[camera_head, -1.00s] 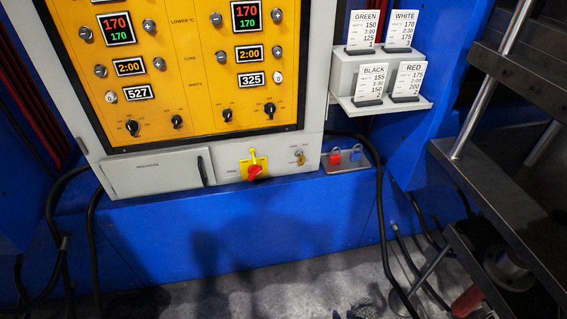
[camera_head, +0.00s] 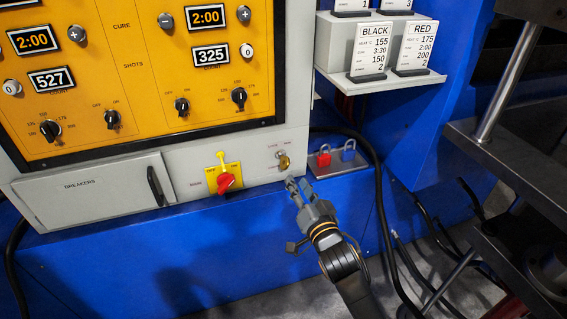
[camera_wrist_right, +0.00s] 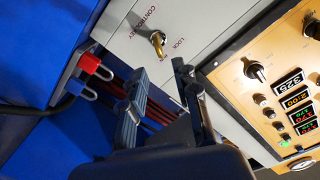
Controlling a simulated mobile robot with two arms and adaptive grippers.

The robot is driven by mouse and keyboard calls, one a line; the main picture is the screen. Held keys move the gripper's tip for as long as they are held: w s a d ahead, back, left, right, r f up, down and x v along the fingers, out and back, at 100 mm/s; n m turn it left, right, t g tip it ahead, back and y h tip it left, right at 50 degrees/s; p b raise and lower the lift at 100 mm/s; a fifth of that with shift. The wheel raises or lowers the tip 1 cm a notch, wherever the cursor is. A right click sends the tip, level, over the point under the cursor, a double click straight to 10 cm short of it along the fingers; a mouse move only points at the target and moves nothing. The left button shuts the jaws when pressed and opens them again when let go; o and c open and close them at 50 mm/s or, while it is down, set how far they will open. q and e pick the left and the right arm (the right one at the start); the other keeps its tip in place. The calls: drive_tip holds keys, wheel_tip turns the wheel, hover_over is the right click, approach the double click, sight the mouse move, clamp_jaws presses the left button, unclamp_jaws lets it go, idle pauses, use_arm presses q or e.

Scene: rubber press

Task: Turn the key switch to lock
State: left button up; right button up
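The key switch (camera_head: 284,161) is on the grey lower panel of the control cabinet, right of the red rotary handle. A brass key sticks out of it. In the right wrist view the key (camera_wrist_right: 157,42) lies just beyond the fingertips, with LOCK and RUN lettering beside it. My right gripper (camera_head: 296,184) is just below the key switch in the head view. Its two fingers (camera_wrist_right: 160,69) are apart, with nothing between them, and the key appears roughly in line with the gap. My left gripper is not in view.
A red rotary handle (camera_head: 226,181) on a yellow plate is left of the key. Red (camera_head: 323,159) and blue (camera_head: 348,151) padlocks sit on a small shelf close to the right. Black cables hang nearby. A card holder (camera_head: 372,60) is above right.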

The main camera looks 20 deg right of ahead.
sight(288, 166)
drive_tip(key=w+b, duration=0.1)
drive_tip(key=w, duration=0.8)
drive_tip(key=shift+w+a+f, duration=0.1)
drive_tip(key=shift+w, duration=0.1)
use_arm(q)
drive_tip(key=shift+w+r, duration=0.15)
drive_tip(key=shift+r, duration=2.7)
use_arm(e)
drive_tip(key=shift+w, duration=0.55)
clamp_jaws()
